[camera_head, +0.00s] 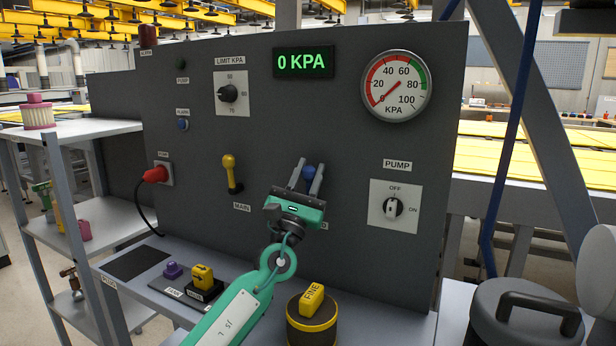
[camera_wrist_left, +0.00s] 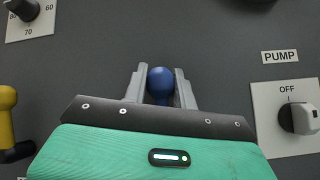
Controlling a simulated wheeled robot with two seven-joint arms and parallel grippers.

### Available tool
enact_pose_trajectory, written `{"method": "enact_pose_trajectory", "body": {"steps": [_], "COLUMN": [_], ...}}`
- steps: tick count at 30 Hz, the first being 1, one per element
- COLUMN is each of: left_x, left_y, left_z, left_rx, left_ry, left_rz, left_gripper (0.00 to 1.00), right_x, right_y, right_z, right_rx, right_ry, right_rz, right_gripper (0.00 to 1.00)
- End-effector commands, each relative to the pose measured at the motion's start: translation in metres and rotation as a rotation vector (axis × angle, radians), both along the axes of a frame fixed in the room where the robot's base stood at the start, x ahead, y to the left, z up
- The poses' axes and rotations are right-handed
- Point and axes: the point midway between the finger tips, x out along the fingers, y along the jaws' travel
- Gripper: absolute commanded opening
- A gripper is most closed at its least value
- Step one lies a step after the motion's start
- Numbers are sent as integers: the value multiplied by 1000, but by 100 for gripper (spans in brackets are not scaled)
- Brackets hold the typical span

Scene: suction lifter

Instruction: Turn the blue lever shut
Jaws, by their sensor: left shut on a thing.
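The blue lever (camera_head: 309,173) stands on the grey panel, right of the yellow lever. Its round knob is uppermost, and it also shows in the left wrist view (camera_wrist_left: 161,79). My left gripper (camera_head: 311,174) has its two fingers on either side of the knob and is shut on the blue lever. In the left wrist view the fingers (camera_wrist_left: 160,86) flank the knob closely. The lower part of the lever and most of its label are hidden behind the gripper. My right gripper is not in view.
The yellow lever (camera_head: 232,175) labelled MAIN stands to the left. The PUMP knob (camera_head: 392,208) is to the right. The pressure display (camera_head: 304,62) reads 0 KPA.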

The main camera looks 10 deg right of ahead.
Motion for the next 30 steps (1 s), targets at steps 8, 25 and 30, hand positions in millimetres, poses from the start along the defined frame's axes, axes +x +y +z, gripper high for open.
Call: {"method": "enact_pose_trajectory", "body": {"steps": [8,25,30], "left_x": [0,-6,-24], "left_y": [-1,4,17], "left_z": [-2,-10,-32], "left_rx": [5,2,3], "left_ry": [0,3,3], "left_rz": [-1,0,-1], "left_gripper": [0,47,47], "right_x": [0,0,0], "right_y": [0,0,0], "right_z": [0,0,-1], "right_rx": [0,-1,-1], "right_ry": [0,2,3], "right_rz": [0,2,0], "right_gripper": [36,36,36]}}
